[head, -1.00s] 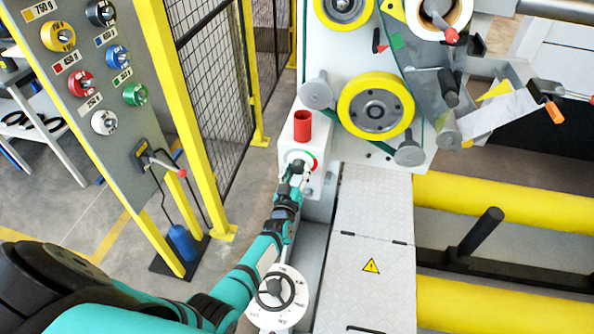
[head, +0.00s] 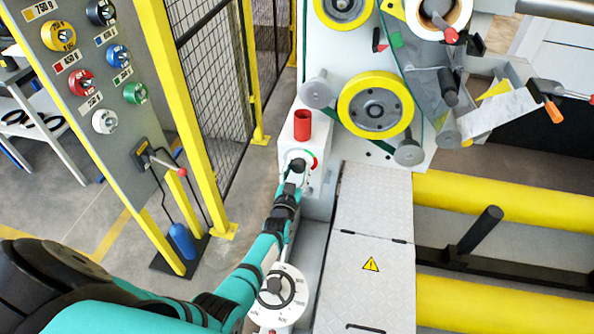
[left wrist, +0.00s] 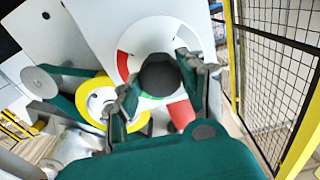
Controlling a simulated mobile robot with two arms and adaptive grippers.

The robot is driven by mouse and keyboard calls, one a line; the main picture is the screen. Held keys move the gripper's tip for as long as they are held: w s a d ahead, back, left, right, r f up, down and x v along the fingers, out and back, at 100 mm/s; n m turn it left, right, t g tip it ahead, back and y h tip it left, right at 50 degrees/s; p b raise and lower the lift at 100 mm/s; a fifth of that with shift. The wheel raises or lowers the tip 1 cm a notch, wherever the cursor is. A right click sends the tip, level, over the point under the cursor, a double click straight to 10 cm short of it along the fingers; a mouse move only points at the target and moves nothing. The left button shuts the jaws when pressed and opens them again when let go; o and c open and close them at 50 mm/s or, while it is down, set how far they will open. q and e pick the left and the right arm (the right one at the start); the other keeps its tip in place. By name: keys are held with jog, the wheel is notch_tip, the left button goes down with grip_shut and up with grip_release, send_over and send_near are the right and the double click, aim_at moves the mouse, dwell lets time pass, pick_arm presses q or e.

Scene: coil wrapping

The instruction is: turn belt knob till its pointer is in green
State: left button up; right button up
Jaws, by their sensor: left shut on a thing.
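The belt knob (left wrist: 158,78) is a dark round knob on a white dial face (left wrist: 160,35) in the left wrist view. The dial has a red band (left wrist: 123,65) at its left and a green band below the knob, partly hidden. My left gripper (left wrist: 158,86) has a finger on each side of the knob and is shut on it. In the head view my left gripper (head: 297,167) is at the front of the white box (head: 318,178) and covers most of the dial. I cannot make out the pointer. My right gripper is not in view.
A red cylinder (head: 302,125) stands on the box, close above my gripper. Yellow rollers (head: 376,105) and a grey disc (head: 317,92) are to the right. A yellow-framed mesh fence (head: 215,80) is at the left.

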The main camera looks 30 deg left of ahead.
pick_arm(q)
jog(key=shift+f, duration=0.15)
jog(key=o, duration=1.2)
jog(key=v, duration=1.2)
